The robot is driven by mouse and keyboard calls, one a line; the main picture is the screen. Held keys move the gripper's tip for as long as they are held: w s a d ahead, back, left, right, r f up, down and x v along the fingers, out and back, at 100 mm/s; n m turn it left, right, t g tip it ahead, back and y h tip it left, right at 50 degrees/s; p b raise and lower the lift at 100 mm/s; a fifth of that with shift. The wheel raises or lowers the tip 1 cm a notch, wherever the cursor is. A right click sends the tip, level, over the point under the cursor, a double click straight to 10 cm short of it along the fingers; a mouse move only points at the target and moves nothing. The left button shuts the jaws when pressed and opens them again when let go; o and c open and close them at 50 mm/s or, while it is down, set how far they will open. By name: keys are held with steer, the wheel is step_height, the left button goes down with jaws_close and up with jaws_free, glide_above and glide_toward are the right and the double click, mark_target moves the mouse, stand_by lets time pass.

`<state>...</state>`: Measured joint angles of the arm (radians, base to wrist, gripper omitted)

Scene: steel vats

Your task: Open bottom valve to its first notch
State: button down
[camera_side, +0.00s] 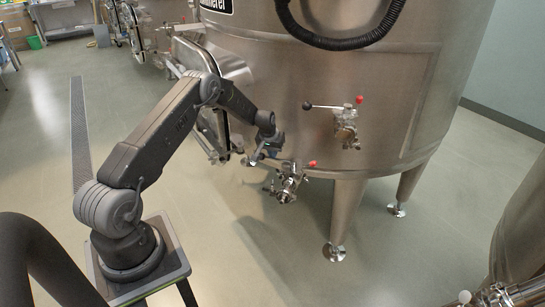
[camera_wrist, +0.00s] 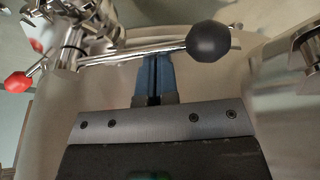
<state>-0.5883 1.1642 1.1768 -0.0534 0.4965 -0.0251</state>
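The bottom valve (camera_side: 288,184) sits low at the steel vat's underside in the side view, with a red-tipped part (camera_side: 312,164). In the wrist view its metal lever (camera_wrist: 130,53) runs across the picture to a black ball knob (camera_wrist: 208,42), and a red tip (camera_wrist: 18,82) shows at the left. My gripper (camera_side: 262,155) is just left of the valve. Its blue fingers (camera_wrist: 155,58) look closed together, with their tips at the lever, near the ball. The lever crosses the tips rather than lying between them. Whether they touch it I cannot tell.
The steel vat (camera_side: 300,75) stands close above and behind. A second valve (camera_side: 346,125), with a black ball lever and red tip, is higher on its wall. A vat leg (camera_side: 346,212) stands right of the bottom valve. The floor (camera_side: 220,270) in front is clear.

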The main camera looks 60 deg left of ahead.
steer(key=shift+s+d+f, duration=0.1)
steer(key=shift+s+f, duration=0.1)
steer(key=shift+s+d, duration=0.15)
steer(key=shift+s, duration=0.1)
stand_by(0.3)
steer(key=shift+s+d, duration=0.2)
steer(key=shift+s, duration=0.1)
steer(key=shift+s+d, duration=0.35)
stand_by(0.5)
steer(key=shift+a, duration=0.1)
steer(key=a+v, duration=0.1)
steer(key=v, duration=0.7)
steer(key=shift+w, duration=0.4)
stand_by(0.3)
steer(key=shift+r, duration=0.15)
